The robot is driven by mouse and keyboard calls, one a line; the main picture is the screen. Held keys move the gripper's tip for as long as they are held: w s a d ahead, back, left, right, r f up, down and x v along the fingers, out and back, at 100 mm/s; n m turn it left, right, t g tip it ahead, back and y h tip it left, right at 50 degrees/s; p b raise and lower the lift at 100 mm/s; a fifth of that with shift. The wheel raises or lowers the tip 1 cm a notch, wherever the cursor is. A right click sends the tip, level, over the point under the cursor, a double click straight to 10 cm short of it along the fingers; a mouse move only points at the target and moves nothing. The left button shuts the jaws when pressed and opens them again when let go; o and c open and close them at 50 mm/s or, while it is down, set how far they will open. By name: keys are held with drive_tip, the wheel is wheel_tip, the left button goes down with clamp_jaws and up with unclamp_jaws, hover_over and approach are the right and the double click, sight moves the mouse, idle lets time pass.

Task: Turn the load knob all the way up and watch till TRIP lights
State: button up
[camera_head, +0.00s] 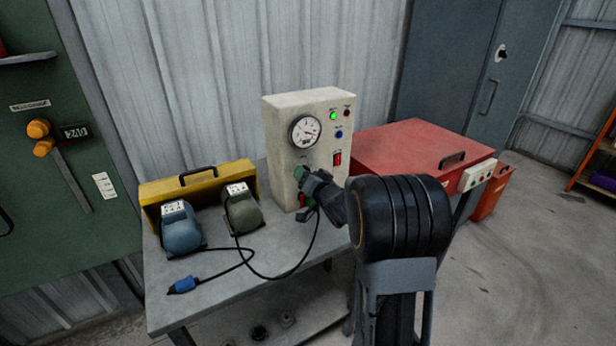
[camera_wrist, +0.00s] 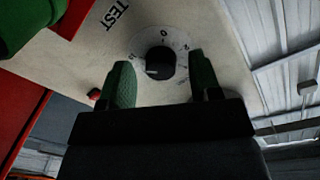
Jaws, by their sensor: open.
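A cream test box (camera_head: 280,132) stands on the grey bench, with a round gauge (camera_head: 305,131) on its front. A green lamp (camera_head: 333,115) glows at the top, and a dark reddish lamp (camera_head: 347,113) beside it looks unlit; their labels are too small to read. My gripper (camera_head: 304,175) is at the lower front of the box. In the wrist view the black knob (camera_wrist: 160,62) sits on a numbered dial, between and slightly beyond the open green fingertips (camera_wrist: 162,78). I see no finger touching it. The word TEST shows on the panel.
A blue motor (camera_head: 180,229) and a grey-green motor (camera_head: 242,213) stand on the bench (camera_head: 215,265) before a yellow case (camera_head: 160,188). A black cable with a blue plug (camera_head: 183,285) loops across the front. A red cabinet (camera_head: 410,150) stands to the right.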

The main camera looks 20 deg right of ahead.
drive_tip(key=s, duration=1.3)
drive_tip(key=shift+s+d, duration=0.4)
drive_tip(key=shift+d, duration=0.05)
drive_tip(key=shift+r, duration=0.1)
